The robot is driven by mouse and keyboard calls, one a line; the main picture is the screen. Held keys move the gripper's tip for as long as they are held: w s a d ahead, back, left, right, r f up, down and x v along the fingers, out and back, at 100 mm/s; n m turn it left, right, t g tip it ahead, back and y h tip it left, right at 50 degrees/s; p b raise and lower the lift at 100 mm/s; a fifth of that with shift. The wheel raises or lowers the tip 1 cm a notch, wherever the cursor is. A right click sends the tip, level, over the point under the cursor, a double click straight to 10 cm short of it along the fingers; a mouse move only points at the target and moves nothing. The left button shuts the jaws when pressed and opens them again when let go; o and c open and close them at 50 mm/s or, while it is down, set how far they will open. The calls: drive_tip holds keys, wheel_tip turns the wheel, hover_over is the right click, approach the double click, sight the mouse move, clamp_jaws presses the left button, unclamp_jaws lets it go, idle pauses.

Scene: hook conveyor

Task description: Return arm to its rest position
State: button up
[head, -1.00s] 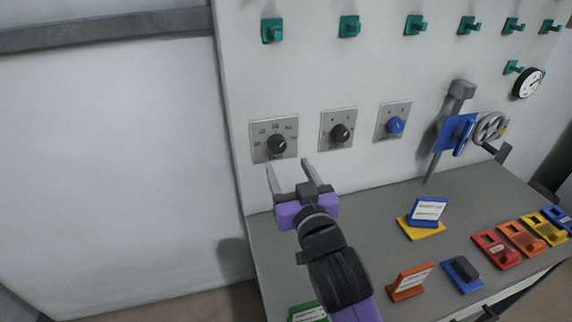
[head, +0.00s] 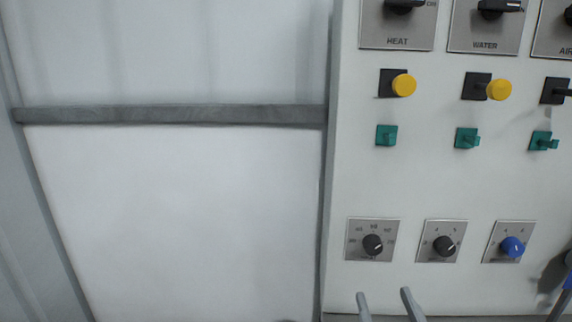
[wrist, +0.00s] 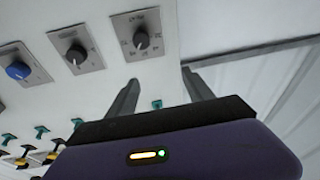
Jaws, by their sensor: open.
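My gripper (head: 387,308) shows only its two grey fingertips at the bottom edge of the head view, below the dial panel. The fingers are apart with nothing between them. In the wrist view my gripper (wrist: 160,97) is also open and empty, with its purple body across the bottom. The fingers point toward the wall panel near a black dial (head: 373,244), which also shows in the wrist view (wrist: 141,40). The rest of my arm is out of the head view.
The white panel (head: 400,180) carries another black dial (head: 444,245), a blue dial (head: 513,247), green hooks (head: 386,136), yellow knobs (head: 403,85) and HEAT (head: 397,40) and WATER (head: 487,36) switches. A grey rail (head: 170,115) crosses the bare wall at left.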

drive_tip(key=s+d+f+g, duration=0.1)
drive_tip(key=s+f, duration=0.3)
drive_tip(key=s, duration=0.7)
drive_tip(key=s+d+f+m+g, duration=0.1)
drive_tip(key=s+f, duration=0.4)
drive_tip(key=s, duration=0.7)
drive_tip(key=s+d+f+g, duration=0.1)
drive_tip(key=s+f+g, duration=0.2)
drive_tip(key=s, duration=0.9)
drive_tip(key=shift+f+g+h, duration=0.3)
drive_tip(key=shift+f+h, duration=0.1)
drive_tip(key=shift+f, duration=0.4)
